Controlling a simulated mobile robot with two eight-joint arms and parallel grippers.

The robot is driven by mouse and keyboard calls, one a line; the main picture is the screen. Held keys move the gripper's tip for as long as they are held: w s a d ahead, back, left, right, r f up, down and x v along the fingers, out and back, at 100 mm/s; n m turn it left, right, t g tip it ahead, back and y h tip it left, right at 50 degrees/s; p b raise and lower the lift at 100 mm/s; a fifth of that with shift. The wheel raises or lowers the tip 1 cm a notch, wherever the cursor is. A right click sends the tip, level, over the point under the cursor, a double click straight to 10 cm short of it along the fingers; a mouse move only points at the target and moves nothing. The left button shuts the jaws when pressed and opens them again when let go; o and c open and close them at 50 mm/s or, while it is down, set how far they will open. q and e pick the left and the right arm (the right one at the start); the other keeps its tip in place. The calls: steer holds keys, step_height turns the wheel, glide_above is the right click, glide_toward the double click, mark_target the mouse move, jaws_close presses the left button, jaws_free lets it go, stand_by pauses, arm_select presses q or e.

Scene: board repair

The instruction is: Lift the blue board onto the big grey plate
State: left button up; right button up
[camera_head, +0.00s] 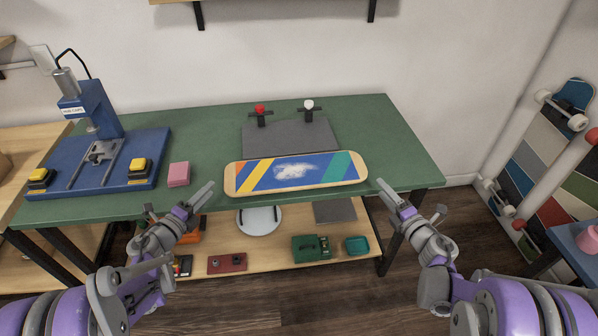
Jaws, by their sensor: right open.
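The blue board (322,170) is a long deck with rounded ends, a light wood rim, yellow and green stripes and a white patch. It lies along the front of the green table. The big grey plate (262,142) lies flat behind it, with a red-topped and a white-topped clamp at its back. The board hides the plate's front edge. My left gripper (204,196) is just off the board's left end, apart from it; its jaw gap is not clear. My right gripper (388,192) is open and empty, just off the board's right end.
A blue press (92,120) with yellow buttons stands on the table's left, beside a pink block (179,174). The green table (390,130) is clear at right. A lower shelf (275,252) holds tools. A rack of boards (548,165) stands at right.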

mark_target(227, 171)
arm_select(q)
steer(key=shift+s+r, duration=0.1)
steer(key=x, duration=1.1)
arm_select(e)
steer(key=x, duration=1)
steer(key=shift+w+a+r, duration=0.1)
steer(key=shift+w+a, duration=0.05)
steer(key=shift+w, duration=0.2)
arm_select(q)
steer(key=shift+c, duration=0.2)
steer(key=c, duration=0.5)
arm_select(e)
steer(key=c, duration=0.5)
arm_select(q)
jaws_close()
arm_select(e)
jaws_close()
arm_select(q)
steer(key=shift+s+a, duration=0.1)
